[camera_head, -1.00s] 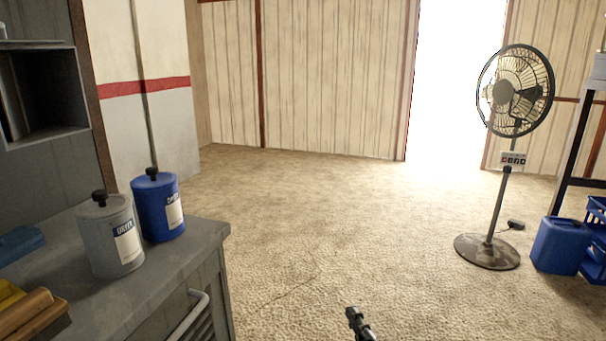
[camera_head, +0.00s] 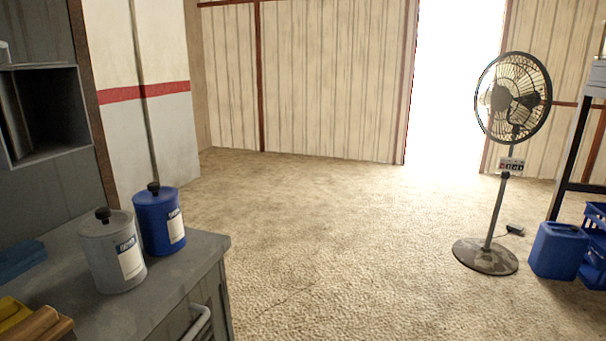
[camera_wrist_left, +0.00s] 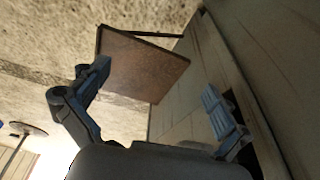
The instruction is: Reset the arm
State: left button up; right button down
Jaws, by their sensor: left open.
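My left gripper (camera_wrist_left: 158,105) shows in the left wrist view. Its two blue-grey fingers are spread wide apart and nothing is gripped between them. A brown flat panel (camera_wrist_left: 145,65) with a dark edge lies beyond the fingers; I cannot tell what it belongs to. No gripper shows in the head view, and my right gripper is not seen in either view.
A grey canister (camera_head: 112,255) and a blue canister (camera_head: 160,222) stand on the workbench (camera_head: 165,285) at left. A standing fan (camera_head: 512,100) and a blue jerrycan (camera_head: 557,250) are at right. The floor (camera_head: 340,240) between is clear.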

pick_arm(q)
jog(key=s+a+f+g+p, duration=0.1)
jog(key=s+f+p, duration=0.2)
jog(key=s+p, duration=0.4)
jog(key=s+a+f+p, duration=0.2)
jog(key=s+f+p, duration=0.2)
jog(key=s+p, duration=0.4)
jog(key=s, duration=0.4)
jog(key=shift+f+g, duration=0.2)
jog(key=shift+g, duration=0.2)
jog(key=shift+s+a+f, duration=0.1)
jog(key=shift+s+a, duration=0.05)
jog(key=shift+s, duration=0.05)
jog(key=shift+c, duration=0.4)
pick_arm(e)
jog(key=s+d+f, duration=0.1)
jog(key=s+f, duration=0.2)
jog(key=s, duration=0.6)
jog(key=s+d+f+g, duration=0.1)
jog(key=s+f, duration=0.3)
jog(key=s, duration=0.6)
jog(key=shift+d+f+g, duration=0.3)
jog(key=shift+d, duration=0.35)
